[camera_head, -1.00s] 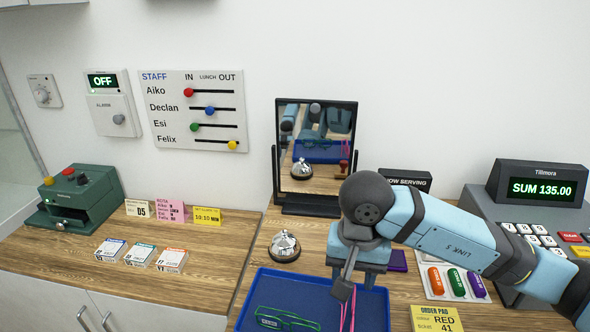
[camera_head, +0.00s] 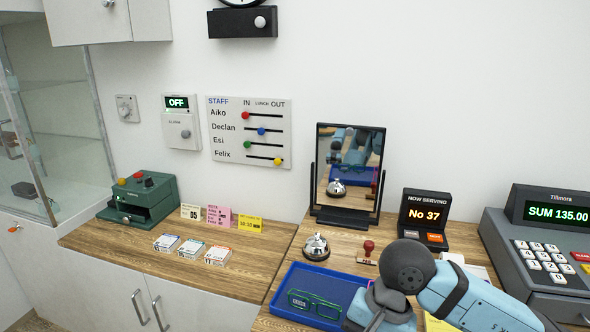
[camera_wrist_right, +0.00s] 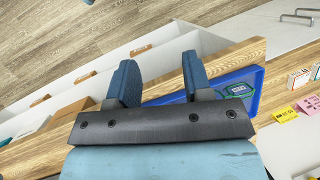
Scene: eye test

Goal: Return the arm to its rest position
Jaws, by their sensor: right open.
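My right arm (camera_head: 470,300) comes in from the lower right in the head view, bent over the counter's front. Its wrist is beside the right part of the blue tray, and its fingertips are not clearly visible there. In the right wrist view my right gripper (camera_wrist_right: 160,62) is open, with nothing between its two blue fingers. The blue tray (camera_head: 283,306) holds green glasses (camera_head: 314,304). The tray (camera_wrist_right: 256,92) and green glasses (camera_wrist_right: 237,90) also show beyond the fingers in the wrist view. My left gripper is not in view.
A bell (camera_head: 317,247), red-handled stamp (camera_head: 367,252) and mirror (camera_head: 347,175) stand behind the tray. A NOW SERVING display (camera_head: 424,218) and cash register (camera_head: 543,245) are at right. The left counter (camera_head: 120,246) has free wood in front.

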